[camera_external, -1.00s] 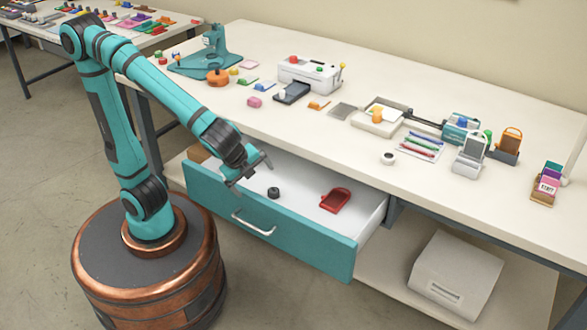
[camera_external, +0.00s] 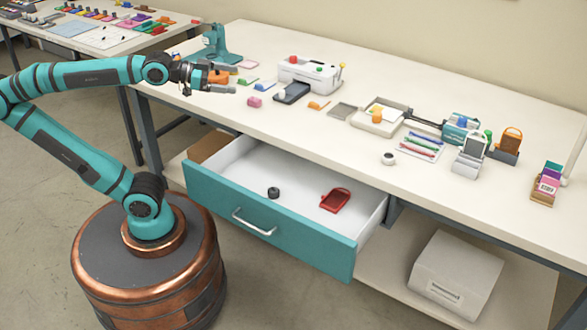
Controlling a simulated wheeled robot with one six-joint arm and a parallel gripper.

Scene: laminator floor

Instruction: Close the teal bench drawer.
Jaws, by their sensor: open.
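The teal bench drawer (camera_external: 300,243) is pulled out from under the white bench, with its front well clear of the bench edge. It has a white curved handle (camera_external: 253,223) on its front. Inside the drawer lie a small black round piece (camera_external: 273,192) and a red scoop-like tray (camera_external: 335,200). My gripper (camera_external: 222,83) is open and stretched out level above the left end of the bench, high above the drawer and apart from it.
The white bench top (camera_external: 300,135) carries a teal press (camera_external: 215,45), a white machine (camera_external: 308,74), a tray with an orange knob (camera_external: 380,117) and small coloured pieces. A white box (camera_external: 455,275) stands on the lower shelf. The floor before the drawer is clear.

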